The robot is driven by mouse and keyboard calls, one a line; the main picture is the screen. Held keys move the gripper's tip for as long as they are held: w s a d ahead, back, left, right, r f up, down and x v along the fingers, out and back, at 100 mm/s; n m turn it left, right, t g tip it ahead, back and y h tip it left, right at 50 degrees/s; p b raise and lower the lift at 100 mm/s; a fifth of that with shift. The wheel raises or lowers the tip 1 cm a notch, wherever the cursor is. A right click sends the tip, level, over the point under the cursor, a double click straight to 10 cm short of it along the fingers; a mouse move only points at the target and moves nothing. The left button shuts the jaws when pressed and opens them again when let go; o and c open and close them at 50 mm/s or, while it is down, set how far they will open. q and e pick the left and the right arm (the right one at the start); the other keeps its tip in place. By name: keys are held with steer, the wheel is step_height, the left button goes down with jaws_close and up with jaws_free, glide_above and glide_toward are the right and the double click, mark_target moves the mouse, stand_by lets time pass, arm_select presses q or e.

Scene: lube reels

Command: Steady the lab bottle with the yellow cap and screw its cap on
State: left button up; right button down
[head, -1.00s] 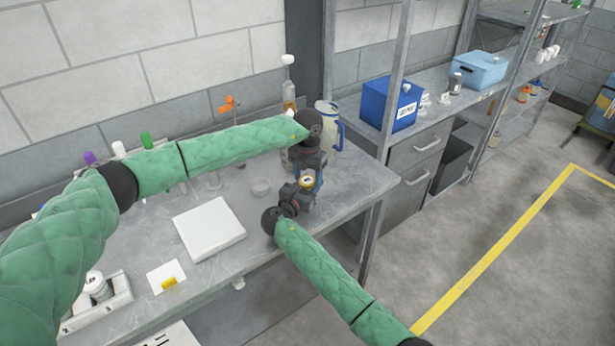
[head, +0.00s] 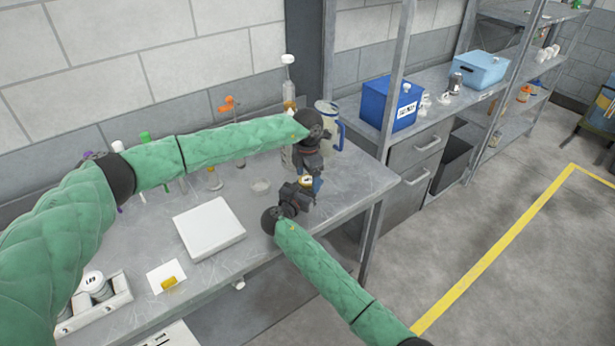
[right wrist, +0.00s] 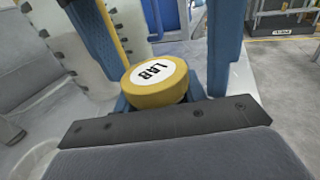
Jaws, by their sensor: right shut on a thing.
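The yellow cap (right wrist: 158,80) is marked LAB on its white top. It also shows in the head view (head: 306,181) near the right end of the bench. My right gripper (head: 299,191) is shut on the bottle below the cap, its blue fingertips showing just under the cap in the right wrist view (right wrist: 158,103). The bottle body is hidden. My left gripper (head: 314,180) comes down from above. In the right wrist view its two blue fingers stand on either side of the cap, with a gap on the right side. It looks open.
A clear jug with a blue handle (head: 328,122) stands close behind the grippers. A white flat plate (head: 208,228) and a small clear dish (head: 261,187) lie to the left.

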arm_select(q)
steer(key=shift+r, duration=0.1)
steer(key=shift+r, duration=2.15)
steer(key=shift+c, duration=0.3)
steer(key=shift+w+r, duration=0.15)
steer(key=shift+r, duration=0.05)
steer(key=shift+w+d+r+n, duration=0.15)
steer(key=shift+r+n, duration=0.15)
steer(key=shift+r, duration=0.65)
steer(key=n, duration=0.1)
steer(key=r+n, duration=0.1)
steer(key=n, duration=0.7)
steer(key=shift+s+n, duration=0.25)
steer(key=shift+n, duration=0.05)
